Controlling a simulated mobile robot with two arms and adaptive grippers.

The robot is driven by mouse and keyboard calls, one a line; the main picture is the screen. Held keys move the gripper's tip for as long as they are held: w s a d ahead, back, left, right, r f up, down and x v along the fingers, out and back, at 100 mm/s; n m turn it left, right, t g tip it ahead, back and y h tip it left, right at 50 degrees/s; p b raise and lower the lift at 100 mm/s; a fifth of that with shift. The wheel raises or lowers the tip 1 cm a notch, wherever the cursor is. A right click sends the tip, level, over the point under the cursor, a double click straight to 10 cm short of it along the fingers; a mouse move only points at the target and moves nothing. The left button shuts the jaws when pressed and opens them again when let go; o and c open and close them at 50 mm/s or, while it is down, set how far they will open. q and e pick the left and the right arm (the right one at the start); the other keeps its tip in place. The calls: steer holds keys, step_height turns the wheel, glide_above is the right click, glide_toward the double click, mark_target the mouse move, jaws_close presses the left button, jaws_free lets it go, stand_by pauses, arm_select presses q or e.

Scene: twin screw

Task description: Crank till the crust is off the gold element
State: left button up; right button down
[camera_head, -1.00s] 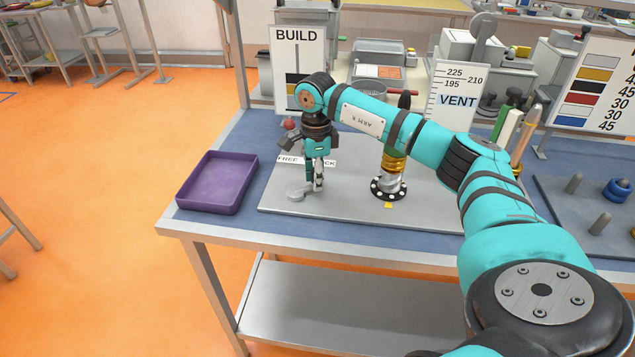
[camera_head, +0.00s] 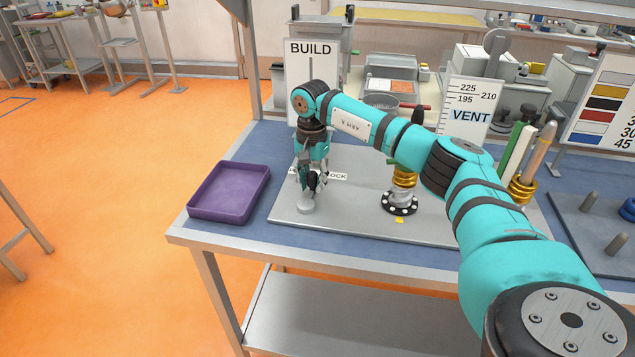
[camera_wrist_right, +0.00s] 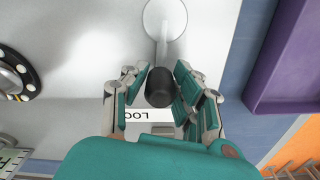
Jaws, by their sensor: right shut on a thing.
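The crank is a grey disc (camera_head: 306,207) with a short arm and a black knob (camera_wrist_right: 160,87); its disc also shows in the wrist view (camera_wrist_right: 165,18). My right gripper (camera_head: 313,184) is shut on the black knob, fingers on both sides of it in the wrist view (camera_wrist_right: 160,90). The gold element (camera_head: 404,178) is a ringed gold piece on a silver stem over a black, dotted flange (camera_head: 400,204). My arm partly hides its top, and I cannot make out any crust. My left gripper is not in view.
A grey plate (camera_head: 350,222) carries the crank and flange. A label ending in "OCK" (camera_head: 337,176) is partly covered by my gripper. A purple tray (camera_head: 228,193) stands to the left. A BUILD board (camera_head: 311,65) and a VENT board (camera_head: 470,110) stand behind.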

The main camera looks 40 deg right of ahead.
steer(key=shift+w+a+n, duration=0.25)
steer(key=shift+n, duration=0.45)
steer(key=shift+w+a+n, duration=0.2)
steer(key=shift+w+n, duration=0.05)
steer(key=shift+n, duration=0.45)
steer(key=c, duration=1)
jaws_free()
steer(key=shift+a, duration=0.1)
steer(key=shift+c, duration=0.2)
step_height(320, 180, up, 12)
